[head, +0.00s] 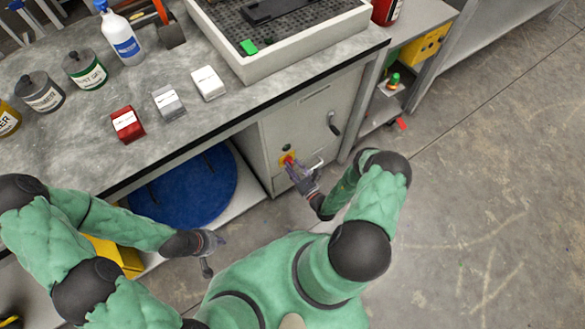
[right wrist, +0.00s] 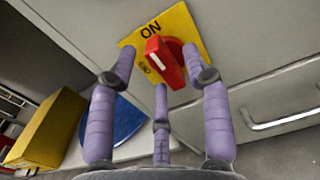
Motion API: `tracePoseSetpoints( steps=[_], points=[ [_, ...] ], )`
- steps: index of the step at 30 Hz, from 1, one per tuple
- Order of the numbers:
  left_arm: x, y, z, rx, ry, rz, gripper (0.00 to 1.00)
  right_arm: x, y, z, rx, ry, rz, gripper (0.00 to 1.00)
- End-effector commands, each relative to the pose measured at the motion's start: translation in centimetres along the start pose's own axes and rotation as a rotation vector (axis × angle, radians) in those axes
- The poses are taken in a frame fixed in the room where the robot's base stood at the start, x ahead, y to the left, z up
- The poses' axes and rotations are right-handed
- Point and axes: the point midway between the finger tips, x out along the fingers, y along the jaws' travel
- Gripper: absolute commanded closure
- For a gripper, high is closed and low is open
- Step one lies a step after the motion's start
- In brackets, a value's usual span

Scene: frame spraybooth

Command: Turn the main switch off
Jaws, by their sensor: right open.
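The main switch (head: 287,159) is a red rotary knob on a yellow plate, on the grey cabinet front under the bench. In the right wrist view the red knob (right wrist: 166,62) fills the space between my fingertips. The plate (right wrist: 190,22) reads ON above it, and other lettering is partly covered. The knob sits tilted, with a white mark on its left end. My right gripper (head: 301,176) is open in front of the switch, its fingers spread around the knob; contact cannot be told. My left gripper (head: 208,251) hangs low, away from the switch; its finger state is unclear.
A cabinet handle (head: 334,123) and a metal bar handle (right wrist: 285,118) are near the switch. The bench top (head: 190,60) above carries cans, a spray bottle and small boxes. A blue disc (head: 195,190) stands under the bench. The floor at the right is mostly clear.

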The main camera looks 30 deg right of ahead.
Motion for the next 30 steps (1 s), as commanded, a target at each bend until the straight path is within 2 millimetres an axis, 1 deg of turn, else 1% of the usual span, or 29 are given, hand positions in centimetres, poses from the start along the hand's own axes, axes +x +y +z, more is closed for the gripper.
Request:
tracePoseSetpoints(
  steps=[8, 9, 11, 12, 14, 23, 30],
  points=[
    [0.02, -0.01, -0.01, 0.0, 0.0, 0.0, 1.0, 0.18, 0.0, 0.03, 0.0, 0.0, 0.0, 0.51],
    [0.02, -0.01, -0.01, 0.0, 0.0, 0.0, 1.0, 0.17, 0.0, 0.03, 0.0, 0.0, 0.0, 0.54],
    [0.02, -0.01, -0.01, 0.0, 0.0, 0.0, 1.0, 0.17, 0.0, 0.02, 0.0, 0.0, 0.0, 0.71],
    [0.02, -0.01, -0.01, 0.0, 0.0, 0.0, 1.0, 0.16, 0.0, 0.02, 0.0, 0.0, 0.0, 0.82],
    [0.02, -0.01, -0.01, 0.0, 0.0, 0.0, 1.0, 0.16, 0.01, 0.02, 0.0, 0.0, 0.0, 0.99],
    [0.0, 0.0, -0.01, 0.0, 0.0, 0.0, 1.0, 0.14, 0.03, 0.01, -0.013, 0.0, 0.0, 1.0],
    [-0.12, 0.04, 0.0, 0.0, 0.0, 0.0, 1.0, 0.15, 0.08, -0.03, -0.106, 0.0, 0.0, 1.0]
  ],
)
